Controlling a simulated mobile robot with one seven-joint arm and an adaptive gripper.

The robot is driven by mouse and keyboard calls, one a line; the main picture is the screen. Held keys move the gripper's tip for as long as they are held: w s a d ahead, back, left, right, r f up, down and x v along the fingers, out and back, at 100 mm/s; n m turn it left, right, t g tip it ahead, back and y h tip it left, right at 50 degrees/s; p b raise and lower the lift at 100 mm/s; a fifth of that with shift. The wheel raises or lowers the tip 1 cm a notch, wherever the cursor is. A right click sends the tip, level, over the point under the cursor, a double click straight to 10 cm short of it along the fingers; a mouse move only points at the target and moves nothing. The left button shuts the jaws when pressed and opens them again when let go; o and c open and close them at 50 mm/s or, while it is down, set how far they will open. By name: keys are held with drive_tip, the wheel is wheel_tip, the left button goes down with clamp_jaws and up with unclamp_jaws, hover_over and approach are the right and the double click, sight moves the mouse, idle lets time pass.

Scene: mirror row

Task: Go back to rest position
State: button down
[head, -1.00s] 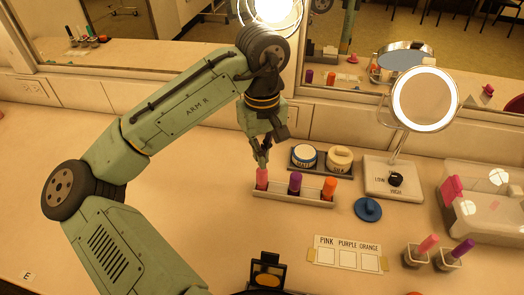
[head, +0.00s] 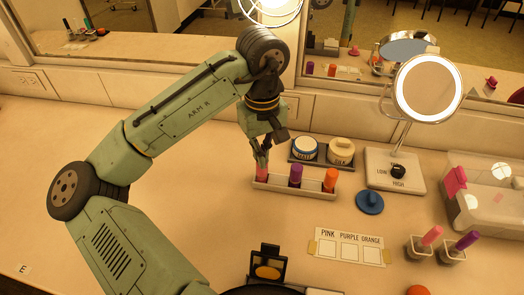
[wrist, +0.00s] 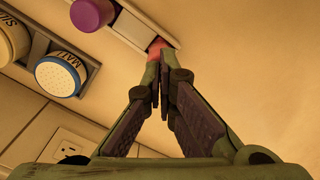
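My gripper (head: 261,157) points down at the pink lipstick (head: 262,173), at the left end of a low tray (head: 287,188). In the wrist view my gripper (wrist: 161,75) has its fingertips close together at the pink lipstick (wrist: 157,45), hiding part of it. I cannot tell whether they grip it. The purple lipstick (head: 296,173) and orange lipstick (head: 330,178) stand upright to its right in the tray. The purple one's top also shows in the wrist view (wrist: 92,14).
Two jars, one blue-rimmed (head: 305,148) and one cream (head: 341,150), stand behind the tray. A lit round mirror (head: 430,90), a blue lid (head: 369,200), a clear case (head: 490,200) and a labelled card (head: 348,246) lie right. The counter left is clear.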

idle(0.5)
drive_tip(key=shift+r+p, duration=2.45)
drive_tip(key=shift+r, duration=1)
